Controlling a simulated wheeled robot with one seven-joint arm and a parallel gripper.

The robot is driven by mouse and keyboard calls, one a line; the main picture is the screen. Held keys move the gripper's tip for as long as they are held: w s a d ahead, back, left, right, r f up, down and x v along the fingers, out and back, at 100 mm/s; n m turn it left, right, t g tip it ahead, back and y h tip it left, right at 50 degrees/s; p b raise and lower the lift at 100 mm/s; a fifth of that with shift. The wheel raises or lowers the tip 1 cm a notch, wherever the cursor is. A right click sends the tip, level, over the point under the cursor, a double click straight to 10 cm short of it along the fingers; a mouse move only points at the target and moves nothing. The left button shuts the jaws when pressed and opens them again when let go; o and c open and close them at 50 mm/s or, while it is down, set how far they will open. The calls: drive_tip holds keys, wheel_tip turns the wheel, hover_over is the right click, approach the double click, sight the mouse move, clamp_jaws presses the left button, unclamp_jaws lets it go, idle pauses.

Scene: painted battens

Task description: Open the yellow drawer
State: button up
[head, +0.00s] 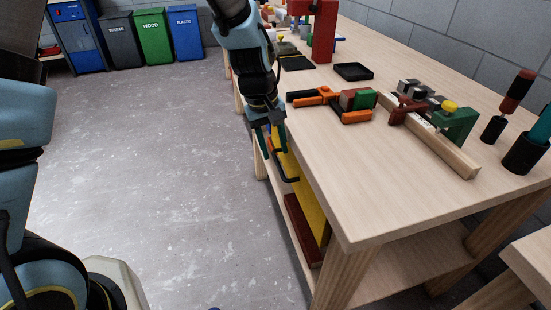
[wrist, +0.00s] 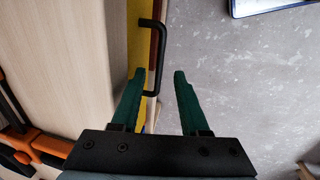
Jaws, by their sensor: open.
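The yellow drawer (head: 308,200) is under the workbench top, and its front looks about flush with the bench side. Its black bar handle (head: 291,179) sticks out from the front. In the wrist view the handle (wrist: 161,55) runs up the picture beside the narrow yellow strip of the drawer front (wrist: 147,10). My gripper (head: 275,155) is open and empty beside the drawer front, its green fingers pointing down. In the wrist view the lower part of the handle lies between the fingertips (wrist: 158,73), nearer the left one. I cannot tell how far below the tips it is.
A red-brown part (head: 303,230) lies below the yellow drawer. On the workbench top (head: 370,190) are orange clamps (head: 350,117), a wooden batten (head: 440,145) with clamps, and a black tray (head: 353,71). Bins stand far left. The grey floor (head: 160,170) beside the bench is clear.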

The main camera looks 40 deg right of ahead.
sight(279, 165)
drive_tip(key=shift+s+d+f, duration=0.1)
drive_tip(key=shift+d+f, duration=0.1)
drive_tip(key=shift+f, duration=0.95)
drive_tip(key=shift+s+d+f, duration=0.1)
drive_tip(key=shift+d+f, duration=0.1)
drive_tip(key=shift+f, duration=0.9)
clamp_jaws()
